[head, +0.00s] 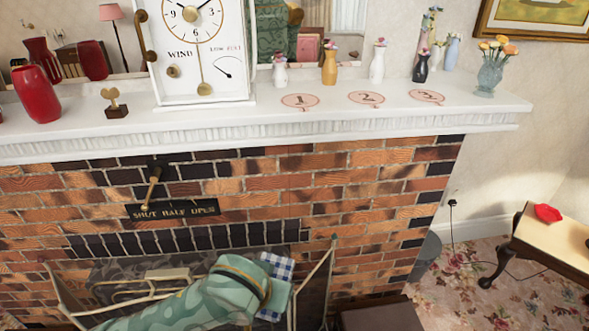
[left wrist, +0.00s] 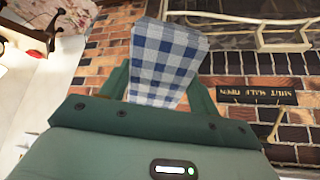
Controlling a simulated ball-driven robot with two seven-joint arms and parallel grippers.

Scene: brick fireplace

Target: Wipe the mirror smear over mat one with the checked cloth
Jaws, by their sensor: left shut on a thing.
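The blue-and-white checked cloth (head: 279,267) is held by my left gripper (head: 278,285), low in front of the fireplace opening. In the left wrist view the cloth (left wrist: 168,62) stands up between the fingers of my left gripper (left wrist: 160,98), which is shut on it. Mat one (head: 300,101), a pink speech-bubble shape marked 1, lies on the white mantel, well above the gripper. The mirror (head: 348,20) is behind the mantel, with only its lower part in view. I cannot make out a smear on it. My right gripper is not in view.
A white clock (head: 203,60) stands left of mat one. Small vases, including an orange one (head: 329,64), stand by the mirror. Mat two (head: 367,97) and mat three (head: 427,96) lie farther right. The mantel (head: 270,118) juts out above the cloth.

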